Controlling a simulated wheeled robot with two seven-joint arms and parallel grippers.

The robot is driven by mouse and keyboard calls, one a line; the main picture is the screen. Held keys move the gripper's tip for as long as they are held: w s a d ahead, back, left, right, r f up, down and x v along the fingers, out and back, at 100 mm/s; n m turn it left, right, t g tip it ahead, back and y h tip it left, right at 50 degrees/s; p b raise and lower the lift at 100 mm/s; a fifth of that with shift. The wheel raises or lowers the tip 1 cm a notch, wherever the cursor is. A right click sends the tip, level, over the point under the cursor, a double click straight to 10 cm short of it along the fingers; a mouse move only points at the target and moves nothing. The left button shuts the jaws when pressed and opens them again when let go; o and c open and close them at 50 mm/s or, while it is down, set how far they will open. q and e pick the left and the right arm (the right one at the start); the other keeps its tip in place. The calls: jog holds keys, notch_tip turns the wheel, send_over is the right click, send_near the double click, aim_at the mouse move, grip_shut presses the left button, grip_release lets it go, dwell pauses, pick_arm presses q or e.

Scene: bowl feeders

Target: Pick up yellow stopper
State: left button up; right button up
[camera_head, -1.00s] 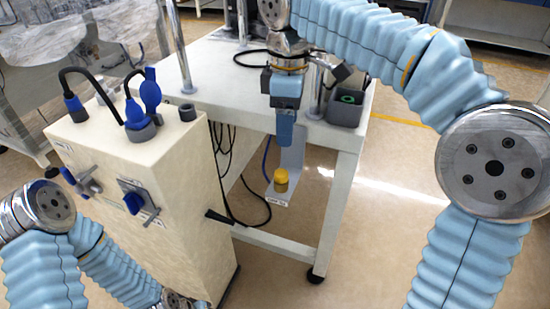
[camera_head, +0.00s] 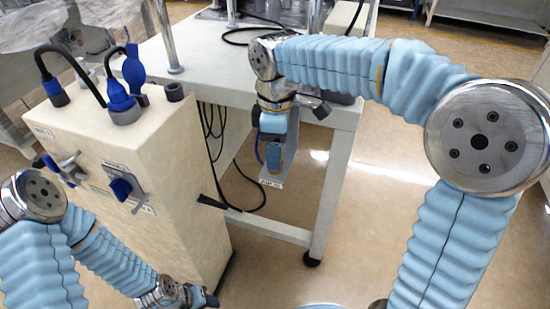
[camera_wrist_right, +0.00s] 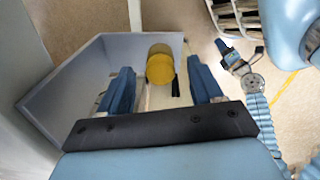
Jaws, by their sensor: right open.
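The yellow stopper (camera_wrist_right: 160,66) stands on a small grey shelf bracket (camera_wrist_right: 85,72) in the right wrist view. My right gripper (camera_wrist_right: 161,76) is open, with one blue finger on each side of the stopper. The stopper is beyond or between the fingertips; I cannot tell whether they touch it. In the head view my right gripper (camera_head: 273,160) points down over the bracket (camera_head: 272,182) and hides most of the stopper. My left gripper (camera_head: 206,299) shows only partly at the bottom edge of the head view, and its jaws are unclear.
A cream cabinet (camera_head: 140,190) with blue plugs and a rotary switch stands left of the bracket. The white table (camera_head: 210,60) is behind it, with a leg (camera_head: 335,190) to the right. Black cables (camera_head: 215,140) hang under the table. Floor at right is open.

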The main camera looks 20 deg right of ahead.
jog(key=shift+f, duration=0.2)
grip_shut()
dwell(0.3)
